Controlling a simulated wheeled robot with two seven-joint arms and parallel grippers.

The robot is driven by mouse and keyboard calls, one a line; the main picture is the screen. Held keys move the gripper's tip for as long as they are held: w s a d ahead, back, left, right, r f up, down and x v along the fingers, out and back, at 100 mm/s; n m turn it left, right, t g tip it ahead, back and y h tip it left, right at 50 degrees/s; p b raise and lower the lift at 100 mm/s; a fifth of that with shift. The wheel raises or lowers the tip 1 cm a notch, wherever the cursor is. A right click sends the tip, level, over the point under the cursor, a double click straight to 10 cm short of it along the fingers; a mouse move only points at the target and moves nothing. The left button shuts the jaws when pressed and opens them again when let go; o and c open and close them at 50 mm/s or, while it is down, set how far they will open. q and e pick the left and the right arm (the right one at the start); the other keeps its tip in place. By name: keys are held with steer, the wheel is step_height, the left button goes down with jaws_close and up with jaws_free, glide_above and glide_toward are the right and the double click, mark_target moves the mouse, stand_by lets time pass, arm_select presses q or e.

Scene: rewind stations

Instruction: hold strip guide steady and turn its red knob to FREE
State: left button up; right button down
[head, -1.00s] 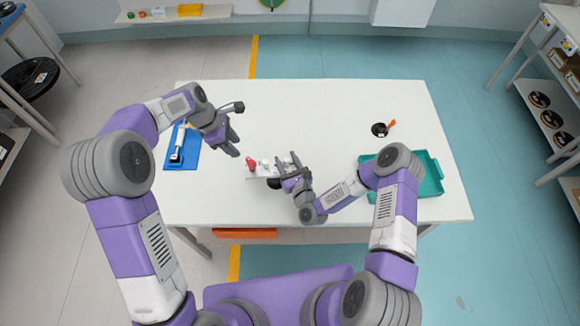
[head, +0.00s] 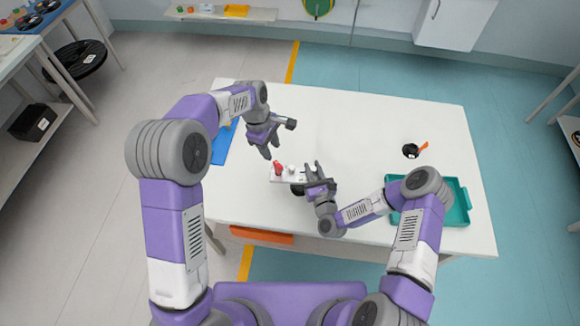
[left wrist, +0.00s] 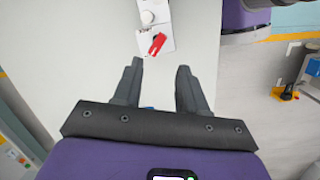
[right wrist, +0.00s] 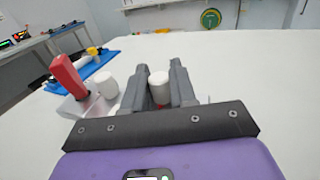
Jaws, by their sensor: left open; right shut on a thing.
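The strip guide (head: 284,179) is a small pale plate with posts, lying on the white table near its front edge. Its red knob (head: 278,167) stands at the plate's left end, and it also shows in the left wrist view (left wrist: 157,44) and upright in the right wrist view (right wrist: 68,76). My right gripper (head: 315,174) is shut on the guide's right end, around a white roller (right wrist: 159,86) with a reddish part below it. My left gripper (head: 272,155) is open and empty, above and just left of the red knob, apart from it. In the left wrist view the knob lies beyond the fingertips (left wrist: 157,68).
A teal tray (head: 458,204) is at the table's right. A blue mat (head: 220,146) is at the table's left, partly behind my left arm. The back middle of the table is clear.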

mark_target(278, 164)
arm_select(q)
steer(key=d+m, duration=0.1)
steer(key=m+y, duration=0.1)
steer(key=m, duration=0.1)
steer(key=shift+d+m+y, duration=0.3)
steer(key=shift+d, duration=0.1)
steer(key=shift+d+m, duration=0.1)
steer(key=shift+m, duration=0.3)
step_height(278, 164, down, 12)
steer(key=shift+w+r, duration=0.1)
jaws_close()
